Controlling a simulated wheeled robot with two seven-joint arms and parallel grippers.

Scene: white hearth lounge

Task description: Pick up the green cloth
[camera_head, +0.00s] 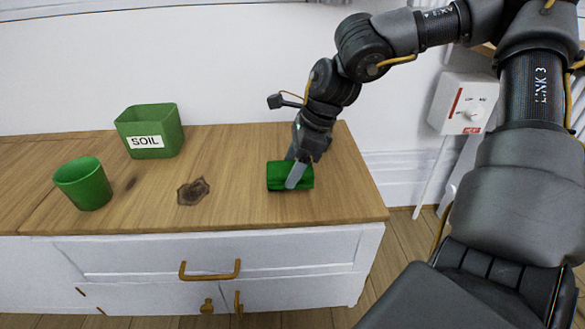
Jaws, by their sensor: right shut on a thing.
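The green cloth (277,176) is a small rolled or folded bundle on the wooden top, near its right end. My right gripper (293,178) comes down from above and is shut on the cloth, with one pale finger showing across its front. The other finger is mostly hidden. The cloth seems to be at or very close to the surface; I cannot tell if there is a gap. My left gripper is not in view.
A green box labelled SOIL (168,129) and a green cup (83,184) stand to the left on the wooden cabinet top (235,160). A dark knot marks the wood. A white wall stands behind. A white control box (463,103) hangs at the right.

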